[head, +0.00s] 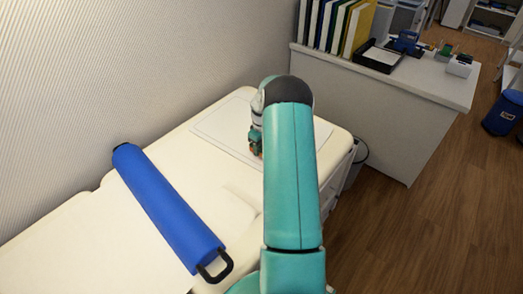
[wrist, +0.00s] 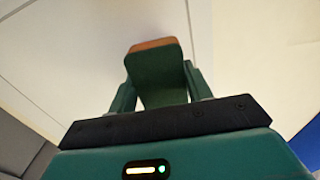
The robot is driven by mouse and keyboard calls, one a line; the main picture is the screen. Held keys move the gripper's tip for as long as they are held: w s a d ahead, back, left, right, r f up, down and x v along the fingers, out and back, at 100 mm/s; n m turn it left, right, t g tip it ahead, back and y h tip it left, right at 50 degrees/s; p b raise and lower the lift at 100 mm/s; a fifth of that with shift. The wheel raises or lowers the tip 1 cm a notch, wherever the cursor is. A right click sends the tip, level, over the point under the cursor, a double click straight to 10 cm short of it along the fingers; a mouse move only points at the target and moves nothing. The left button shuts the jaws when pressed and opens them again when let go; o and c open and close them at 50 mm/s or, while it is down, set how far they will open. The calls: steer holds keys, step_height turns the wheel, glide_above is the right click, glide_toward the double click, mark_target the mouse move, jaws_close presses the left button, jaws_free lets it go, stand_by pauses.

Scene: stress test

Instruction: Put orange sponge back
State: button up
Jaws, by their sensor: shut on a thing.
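My gripper (wrist: 158,78) is shut on the sponge (wrist: 154,70), which shows a dark green face and an orange edge (wrist: 153,44) at its far end. The sponge sits between the two green fingers. In the head view my gripper (head: 256,140) is mostly hidden behind my teal arm, and only a small orange bit of the sponge (head: 260,151) shows. It is over a pale thin rectangular sheet (head: 215,125) on the cream padded table (head: 100,215). I cannot tell whether the sponge touches the sheet.
A blue roll (head: 170,205) with black end handles lies on the padded table at left. A white desk (head: 390,110) at the back right carries upright binders (head: 335,25), a black tray (head: 378,57) and small items. A blue bin (head: 502,112) stands on the wooden floor, which has free room at right.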

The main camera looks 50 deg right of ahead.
steer(key=shift+f, duration=0.95)
steer(key=o, duration=0.9)
steer(key=shift+f, duration=0.15)
steer(key=shift+o, duration=0.2)
